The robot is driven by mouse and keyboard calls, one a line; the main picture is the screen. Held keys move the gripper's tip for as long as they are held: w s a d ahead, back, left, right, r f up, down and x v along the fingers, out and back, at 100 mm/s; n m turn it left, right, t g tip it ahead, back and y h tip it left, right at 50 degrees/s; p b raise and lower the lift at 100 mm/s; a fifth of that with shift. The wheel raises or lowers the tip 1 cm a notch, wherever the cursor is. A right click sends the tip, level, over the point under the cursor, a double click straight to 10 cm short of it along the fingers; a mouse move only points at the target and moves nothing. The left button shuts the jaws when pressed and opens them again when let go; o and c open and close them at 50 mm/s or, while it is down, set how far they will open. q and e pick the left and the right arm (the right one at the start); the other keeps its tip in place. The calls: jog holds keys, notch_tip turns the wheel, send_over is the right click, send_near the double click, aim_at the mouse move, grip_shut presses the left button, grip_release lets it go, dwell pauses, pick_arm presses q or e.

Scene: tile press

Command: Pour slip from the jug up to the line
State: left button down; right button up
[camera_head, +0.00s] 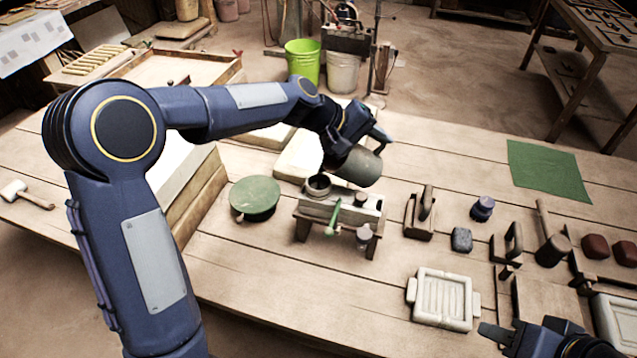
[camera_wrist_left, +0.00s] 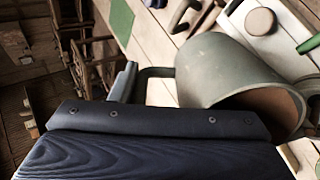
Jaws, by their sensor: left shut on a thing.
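My left gripper (camera_head: 350,125) is shut on the jug's handle. The grey-green jug (camera_head: 362,168) hangs tilted above the wooden stand (camera_head: 345,217), close to the small dark round cup (camera_head: 318,186) on it. In the left wrist view the jug (camera_wrist_left: 222,72) lies well over on its side, with its mouth toward the lower right and a brown inside. I cannot tell whether that brown is slip or bare wall. No stream and no fill line can be made out. My right gripper (camera_head: 497,335) is at the lower right edge, away from the jug; its opening is unclear.
A green disc (camera_head: 255,197) lies left of the stand, and a green handle (camera_head: 333,218) sticks out from its front. A small jar (camera_head: 363,237) is at its right end. A white mould (camera_head: 443,298), blocks and tools lie to the right. Bare table lies in front.

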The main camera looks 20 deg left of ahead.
dwell(0.7)
pick_arm(q)
jog(key=shift+a+r+h+b, duration=0.1)
jog(key=shift+r+h+b, duration=0.2)
jog(key=shift+b, duration=0.5)
jog(key=shift+s+a+r+b, duration=0.1)
jog(key=shift+r+b, duration=0.05)
jog(key=shift+b, duration=0.4)
dwell(1.1)
dwell(0.6)
